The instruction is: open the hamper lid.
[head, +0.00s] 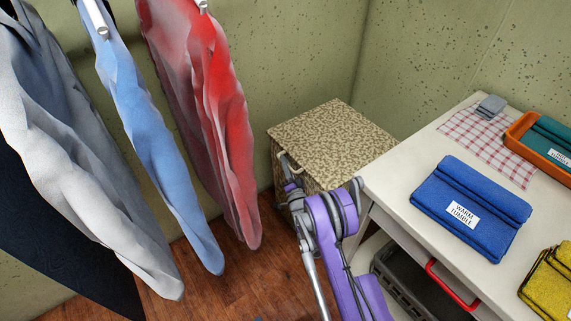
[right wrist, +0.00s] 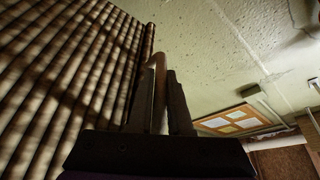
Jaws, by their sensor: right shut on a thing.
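The hamper (head: 338,130) is a boxy bin with a mottled tan-and-brown surface, standing in the corner against the wall. Its lid lies flat on top and looks closed. A pale loop handle (head: 284,161) sticks out at its front left edge. My right gripper (head: 291,183), on a purple and grey arm, is at this handle. In the right wrist view, the jaws (right wrist: 161,101) are shut on the handle (right wrist: 157,62), with the slatted hamper (right wrist: 60,70) beside them on the left. The arm hides part of the hamper's front. My left gripper is not in view.
Hanging grey, blue and red garments (head: 205,110) fill the left, close to the hamper. A white table (head: 395,185) stands close on the right, bearing a folded blue cloth (head: 465,205), a checked cloth (head: 482,140) and an orange tray (head: 519,130). A dark basket (head: 400,285) sits below.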

